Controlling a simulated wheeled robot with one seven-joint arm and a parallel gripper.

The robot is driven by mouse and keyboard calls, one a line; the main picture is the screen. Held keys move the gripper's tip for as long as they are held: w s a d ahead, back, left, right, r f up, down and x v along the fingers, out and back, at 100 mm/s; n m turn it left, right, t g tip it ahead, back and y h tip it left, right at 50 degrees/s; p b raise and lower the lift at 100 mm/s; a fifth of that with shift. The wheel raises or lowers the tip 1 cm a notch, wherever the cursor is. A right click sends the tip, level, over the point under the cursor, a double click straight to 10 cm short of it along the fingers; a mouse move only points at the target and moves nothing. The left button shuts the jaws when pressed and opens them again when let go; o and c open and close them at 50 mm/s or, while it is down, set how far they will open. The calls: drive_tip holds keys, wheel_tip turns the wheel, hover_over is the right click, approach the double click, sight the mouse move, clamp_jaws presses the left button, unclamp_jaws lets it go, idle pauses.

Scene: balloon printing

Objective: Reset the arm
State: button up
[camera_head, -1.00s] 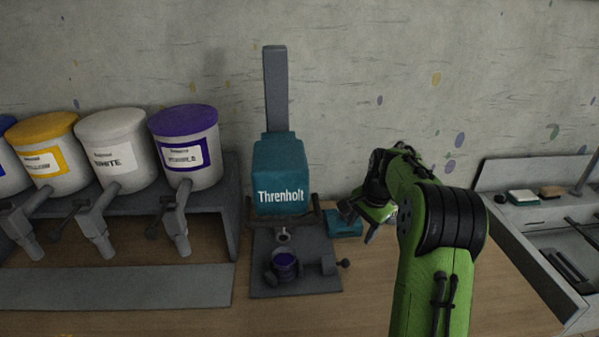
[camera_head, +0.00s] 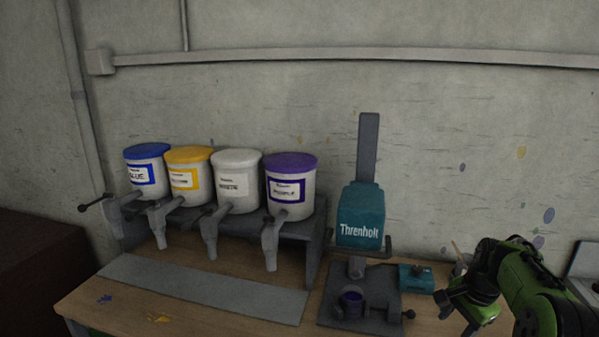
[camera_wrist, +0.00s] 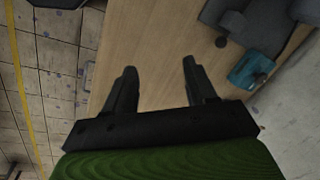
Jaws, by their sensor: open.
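My green and black arm comes in at the lower right of the head view. My gripper (camera_head: 457,312) hangs there with its fingers pointing down and left, right of the press. In the wrist view my gripper (camera_wrist: 157,85) shows two black fingers spread apart with nothing between them, over bare wooden table (camera_wrist: 150,40). The teal Threnholt press (camera_head: 361,216) stands left of the gripper, apart from it. A cup with purple contents (camera_head: 351,304) sits on the press's grey base.
Several paint buckets, blue, yellow, white and purple (camera_head: 291,190), stand on a grey rack (camera_head: 312,250) to the left. A grey case (camera_head: 585,262) is at the far right. Paint spots mark the table's front left.

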drive_tip(key=s+a+r+n+t+h, duration=0.1)
drive_tip(key=s+a+r+n, duration=0.6)
drive_tip(key=s+a+r, duration=0.6)
drive_tip(key=s+a+f+n+t, duration=0.1)
drive_tip(key=s+a+f+n, duration=0.1)
drive_tip(key=s, duration=0.5)
drive_tip(key=s+a+f+n+t, duration=0.1)
drive_tip(key=s+a+f+n, duration=0.1)
drive_tip(key=s+a+n, duration=0.2)
drive_tip(key=s, duration=0.3)
drive_tip(key=shift+s+a+f+n, duration=0.15)
drive_tip(key=shift+a+f+n, duration=0.1)
drive_tip(key=shift+n, duration=0.15)
